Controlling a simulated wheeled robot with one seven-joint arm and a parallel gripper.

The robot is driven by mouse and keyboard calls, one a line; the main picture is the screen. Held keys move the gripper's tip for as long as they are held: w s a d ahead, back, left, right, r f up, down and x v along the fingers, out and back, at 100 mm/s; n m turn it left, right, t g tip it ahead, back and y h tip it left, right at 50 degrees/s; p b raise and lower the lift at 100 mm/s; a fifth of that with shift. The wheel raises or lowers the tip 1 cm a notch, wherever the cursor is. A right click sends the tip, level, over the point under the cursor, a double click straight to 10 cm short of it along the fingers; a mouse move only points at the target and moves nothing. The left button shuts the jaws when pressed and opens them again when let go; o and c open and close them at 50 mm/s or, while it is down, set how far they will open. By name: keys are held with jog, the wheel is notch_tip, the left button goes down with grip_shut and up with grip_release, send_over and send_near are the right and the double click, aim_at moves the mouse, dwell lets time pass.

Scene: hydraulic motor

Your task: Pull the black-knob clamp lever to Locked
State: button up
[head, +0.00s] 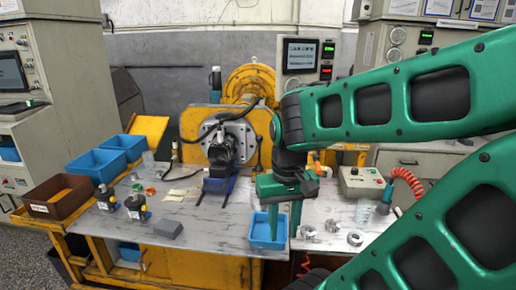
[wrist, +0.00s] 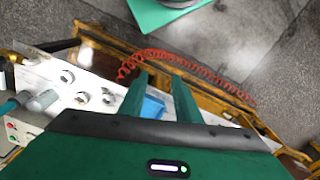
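My gripper (head: 284,234) points down over the right part of the bench, at the small blue tray (head: 262,232). Its two green fingers are apart with nothing held between them. In the wrist view my gripper (wrist: 160,78) also shows spread fingers, with part of the blue tray beyond them.
The black motor (head: 222,152) sits at the flange above a blue support. Metal rings (head: 308,231), a control box (head: 362,182) and a red coiled hose (head: 405,180) are on the right.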

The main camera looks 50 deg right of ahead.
jog(key=w+d+m+t+h, duration=0.1)
jog(key=w+d+m+h, duration=0.5)
jog(key=w+d, duration=1.3)
jog(key=t+h, duration=0.7)
jog(key=h, duration=0.3)
send_near(261, 141)
jog(key=w+d+f, duration=0.2)
jog(key=w+d, duration=0.1)
jog(key=d, duration=0.1)
jog(key=x, duration=1)
jog(key=shift+w+d+f, duration=0.1)
jog(key=shift+w+f, duration=0.1)
jog(key=shift+w, duration=0.2)
jog(key=shift+r, duration=0.1)
grip_shut()
